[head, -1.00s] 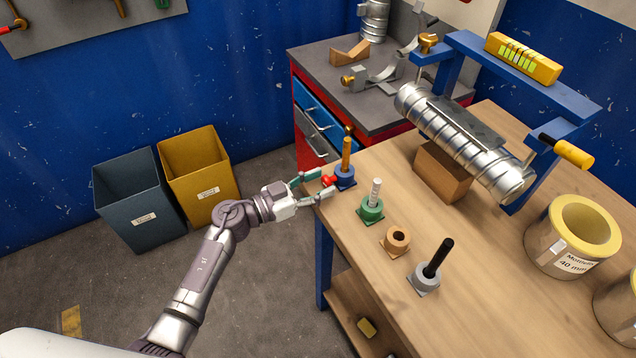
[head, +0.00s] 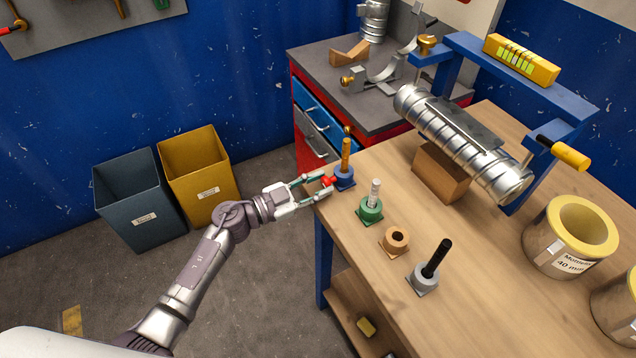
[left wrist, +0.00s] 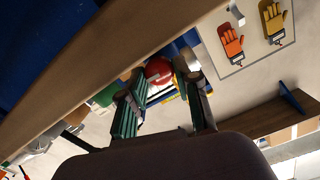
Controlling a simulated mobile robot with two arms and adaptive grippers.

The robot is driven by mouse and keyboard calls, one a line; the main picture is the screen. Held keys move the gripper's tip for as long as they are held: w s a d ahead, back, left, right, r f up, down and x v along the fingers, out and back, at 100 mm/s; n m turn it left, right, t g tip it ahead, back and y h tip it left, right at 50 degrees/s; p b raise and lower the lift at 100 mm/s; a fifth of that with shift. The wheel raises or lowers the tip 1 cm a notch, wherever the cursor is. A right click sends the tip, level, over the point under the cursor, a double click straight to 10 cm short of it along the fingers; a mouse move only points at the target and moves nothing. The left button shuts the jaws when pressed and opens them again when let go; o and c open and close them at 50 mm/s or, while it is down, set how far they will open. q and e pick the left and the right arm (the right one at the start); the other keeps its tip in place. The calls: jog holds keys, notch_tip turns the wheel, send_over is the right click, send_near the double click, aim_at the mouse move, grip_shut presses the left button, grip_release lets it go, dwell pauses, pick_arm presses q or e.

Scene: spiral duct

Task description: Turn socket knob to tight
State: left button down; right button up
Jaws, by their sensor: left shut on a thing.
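The blue socket (head: 344,181) stands at the near left corner of the wooden workbench, with an orange-brown rod (head: 346,155) upright in it. Its red knob (head: 327,181) sticks out on the left side. My left gripper (head: 325,183) is at the bench edge, its fingers on either side of the red knob and closed on it. In the left wrist view the red knob (left wrist: 158,70) shows between the green-padded fingers (left wrist: 160,102). The knob's marking cannot be read. My right gripper is not in view.
A green socket (head: 370,210), a tan socket (head: 397,240) and a grey socket (head: 425,281) stand in a row along the bench edge. A metal spiral duct (head: 465,145) rests on a wooden block (head: 441,175) behind. Two bins stand on the floor at left.

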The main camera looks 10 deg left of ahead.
pick_arm(q)
jog(key=shift+f+m, duration=0.1)
jog(key=shift+m, duration=1.5)
jog(key=c, duration=0.8)
grip_release()
jog(key=shift+s, duration=0.1)
